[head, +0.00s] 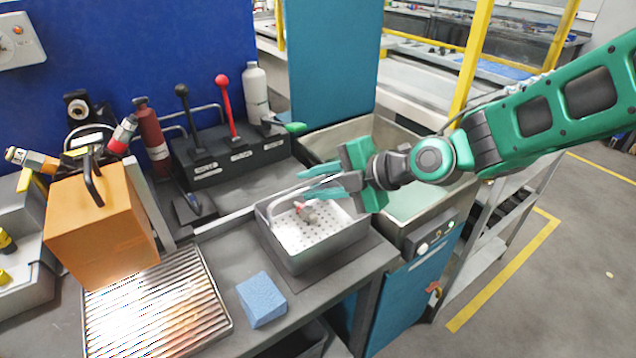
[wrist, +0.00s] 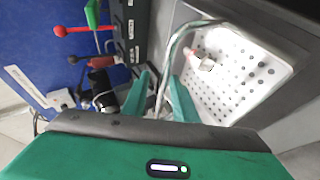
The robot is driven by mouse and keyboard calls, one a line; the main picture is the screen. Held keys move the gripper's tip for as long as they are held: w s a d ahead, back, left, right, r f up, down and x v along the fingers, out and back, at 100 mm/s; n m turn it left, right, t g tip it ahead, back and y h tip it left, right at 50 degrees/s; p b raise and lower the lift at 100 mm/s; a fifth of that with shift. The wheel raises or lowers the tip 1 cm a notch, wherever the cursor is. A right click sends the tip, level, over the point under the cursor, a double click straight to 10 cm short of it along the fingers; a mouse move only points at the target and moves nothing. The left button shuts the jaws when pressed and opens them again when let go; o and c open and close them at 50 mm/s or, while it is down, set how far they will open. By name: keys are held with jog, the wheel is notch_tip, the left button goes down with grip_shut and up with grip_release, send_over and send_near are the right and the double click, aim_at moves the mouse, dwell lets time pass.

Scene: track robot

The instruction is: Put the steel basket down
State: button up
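The steel basket (head: 322,254) has grey walls, a pale perforated floor and a raised handle. It appears to rest level on the grey bench, near its right end. A small reddish part with a pale end (head: 306,212) lies inside it. My gripper (head: 318,181) is at the basket's handle, above the rim, with its two green fingers apart. In the wrist view the perforated floor (wrist: 232,92) is at right, and the handle (wrist: 171,73) runs up between the fingertips. The handle looks close to the right finger; I cannot tell whether they touch.
A blue block (head: 261,299) lies in front of the basket. A ribbed metal grate (head: 160,312) and an orange box (head: 98,228) are at left. A lever console (head: 222,155) stands behind. A sink-like tank (head: 405,205) is at right.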

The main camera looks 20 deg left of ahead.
jog(key=v, duration=1.2)
jog(key=s+d+f+m+h, duration=0.1)
jog(key=d+f+m+h, duration=0.15)
jog(key=d+m, duration=0.55)
jog(key=d+f+m+h, duration=0.25)
jog(key=d+m, duration=0.25)
jog(key=d, duration=0.7)
jog(key=s+d+f+m+h, duration=0.15)
jog(key=d+m+h, duration=0.35)
jog(key=d, duration=0.5)
jog(key=s+d+f+m+g+h, duration=0.1)
jog(key=s+d+m+g, duration=0.2)
jog(key=s+d+m, duration=1.3)
jog(key=s+m, duration=0.1)
jog(key=m, duration=0.1)
jog(key=shift+m, duration=0.4)
